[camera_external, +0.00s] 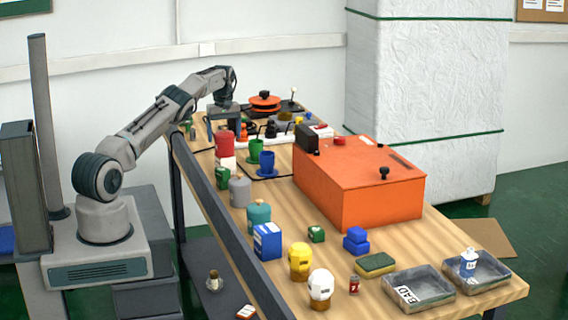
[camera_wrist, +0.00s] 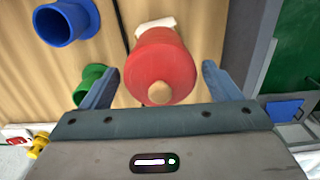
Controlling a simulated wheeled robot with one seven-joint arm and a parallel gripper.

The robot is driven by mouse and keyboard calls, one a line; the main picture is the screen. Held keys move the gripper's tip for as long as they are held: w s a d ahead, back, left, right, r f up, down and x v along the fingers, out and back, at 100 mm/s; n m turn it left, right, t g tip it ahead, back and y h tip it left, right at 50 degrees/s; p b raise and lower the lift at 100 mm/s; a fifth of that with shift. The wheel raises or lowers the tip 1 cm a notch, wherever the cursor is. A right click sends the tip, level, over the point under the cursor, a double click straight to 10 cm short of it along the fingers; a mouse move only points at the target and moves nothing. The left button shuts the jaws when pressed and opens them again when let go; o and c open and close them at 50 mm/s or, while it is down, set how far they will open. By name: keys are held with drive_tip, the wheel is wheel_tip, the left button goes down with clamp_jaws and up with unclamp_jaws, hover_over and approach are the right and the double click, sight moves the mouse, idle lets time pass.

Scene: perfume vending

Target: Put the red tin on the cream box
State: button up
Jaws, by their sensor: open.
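The red tin (camera_external: 224,144) appears to stand upright on the cream box (camera_external: 227,163) near the table's left edge. In the wrist view the red tin (camera_wrist: 163,58), with a round wooden knob on its lid, fills the space between the fingers. A corner of the cream box (camera_wrist: 152,25) shows beyond it; the tin hides the rest. My gripper (camera_wrist: 160,85) is open, with one finger on each side of the tin and a visible gap to each. In the outside view my gripper (camera_external: 224,122) is just above the tin.
Green (camera_external: 255,150) and blue (camera_external: 267,163) mugs stand right of the tin. A grey tin (camera_external: 240,191) and a small green box (camera_external: 222,178) stand in front. A large orange case (camera_external: 358,185) fills the table's right side. Bare wood shows between mugs and front items.

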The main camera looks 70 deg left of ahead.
wheel_tip(320, 180, up, 6)
drive_tip(key=shift+p, duration=1.15)
